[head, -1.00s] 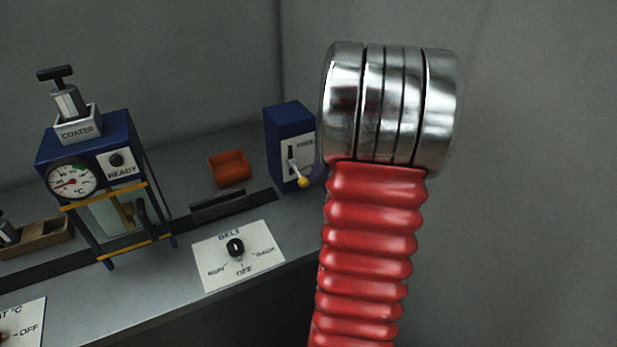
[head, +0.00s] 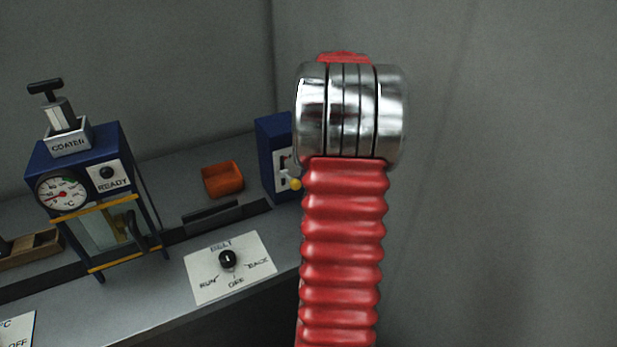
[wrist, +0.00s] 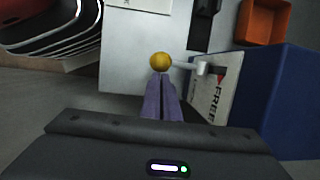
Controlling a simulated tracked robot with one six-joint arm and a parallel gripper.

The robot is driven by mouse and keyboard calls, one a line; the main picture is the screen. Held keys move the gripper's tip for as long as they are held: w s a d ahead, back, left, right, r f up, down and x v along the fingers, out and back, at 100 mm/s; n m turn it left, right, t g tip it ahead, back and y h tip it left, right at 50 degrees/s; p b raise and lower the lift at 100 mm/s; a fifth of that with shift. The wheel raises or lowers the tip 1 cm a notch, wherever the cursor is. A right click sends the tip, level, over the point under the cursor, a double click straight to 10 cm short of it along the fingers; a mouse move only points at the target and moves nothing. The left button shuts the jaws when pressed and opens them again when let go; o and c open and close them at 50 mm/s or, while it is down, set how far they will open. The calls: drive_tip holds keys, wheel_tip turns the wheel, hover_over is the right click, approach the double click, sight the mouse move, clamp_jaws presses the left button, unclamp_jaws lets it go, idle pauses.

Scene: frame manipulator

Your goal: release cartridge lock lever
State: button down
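The lever, a white rod with a yellow ball knob (wrist: 161,62), sticks out from the face of a blue box (wrist: 290,105) with a panel marked "FREE". The knob (head: 296,184) also shows in the head view, just left of my red arm, below the panel's dark slot. My gripper (wrist: 163,76) has two purple fingers close together, with their tips right at the knob. I see nothing between the fingers; whether the tips touch the knob I cannot tell. In the head view my gripper is hidden behind my arm, which also covers part of the blue box (head: 272,155).
An orange tray (head: 222,180) lies left of the blue box. The belt switch plate (head: 230,268) is at the bench front. The coater (head: 95,190), with its gauge and cartridge (head: 58,112), stands at the left. Grey walls close off the back and right.

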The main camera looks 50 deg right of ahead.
drive_tip(key=shift+w+r, duration=0.25)
drive_tip(key=shift+r, duration=0.1)
idle(0.5)
drive_tip(key=shift+a+r, duration=0.1)
drive_tip(key=shift+r, duration=0.6)
drive_tip(key=d+v, duration=0.1)
drive_tip(key=v, duration=0.8)
drive_tip(key=shift+w+r, duration=0.25)
drive_tip(key=shift+d, duration=0.1)
idle(0.4)
